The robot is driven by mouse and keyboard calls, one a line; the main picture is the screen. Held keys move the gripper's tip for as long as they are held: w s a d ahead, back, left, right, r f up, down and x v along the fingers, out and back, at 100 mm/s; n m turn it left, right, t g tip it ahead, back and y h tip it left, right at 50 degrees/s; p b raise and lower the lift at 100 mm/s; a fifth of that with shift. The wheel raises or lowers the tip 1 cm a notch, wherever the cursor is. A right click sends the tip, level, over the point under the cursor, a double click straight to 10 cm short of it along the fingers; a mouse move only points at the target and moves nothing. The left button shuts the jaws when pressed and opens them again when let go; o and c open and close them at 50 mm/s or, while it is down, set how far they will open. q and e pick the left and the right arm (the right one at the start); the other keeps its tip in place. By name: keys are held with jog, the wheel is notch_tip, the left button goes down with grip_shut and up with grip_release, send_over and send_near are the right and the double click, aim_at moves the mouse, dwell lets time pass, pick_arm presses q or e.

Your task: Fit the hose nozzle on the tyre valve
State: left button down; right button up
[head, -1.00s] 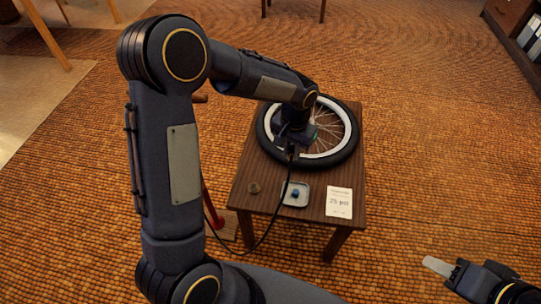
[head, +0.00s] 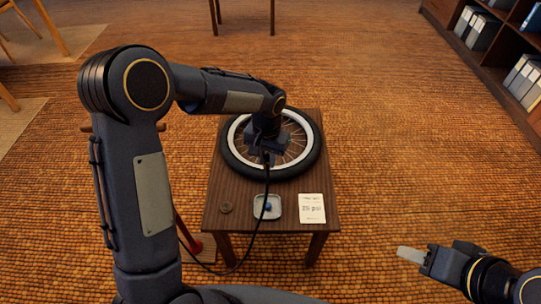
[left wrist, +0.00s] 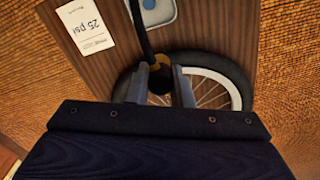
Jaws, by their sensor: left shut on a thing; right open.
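The wheel with its black tyre (head: 232,166) lies flat on a small wooden table. My left gripper (head: 266,158) is over the near part of the wheel. It is shut on the hose nozzle (left wrist: 158,78), which shows between the fingers in the left wrist view, dark with a yellowish collar. The black hose (head: 259,205) runs from it across the table's front and down to the floor at left. The tyre valve cannot be made out, so I cannot tell whether the nozzle touches it. My right gripper (head: 412,255) is open and empty, right of the table.
On the front of the table (head: 241,222) are a small round brown piece (head: 226,208), a pale tray (head: 275,214) holding a blue piece (head: 268,207), and a "25 psi" card (head: 312,209). A red pump (head: 188,235) stands on the floor at left. Shelves stand far right.

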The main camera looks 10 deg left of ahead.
pick_arm(q)
jog(key=shift+r+p, duration=0.5)
jog(key=shift+r, duration=0.35)
jog(key=w+a+p, duration=0.1)
jog(key=w+p, duration=0.3)
jog(key=w, duration=0.6)
jog(key=shift+w+a+p, duration=0.25)
jog(key=shift+w+p, duration=0.1)
jog(key=shift+w, duration=0.05)
jog(key=shift+f, duration=0.15)
jog(key=shift+f+b, duration=2.05)
jog(key=shift+f, duration=1.4)
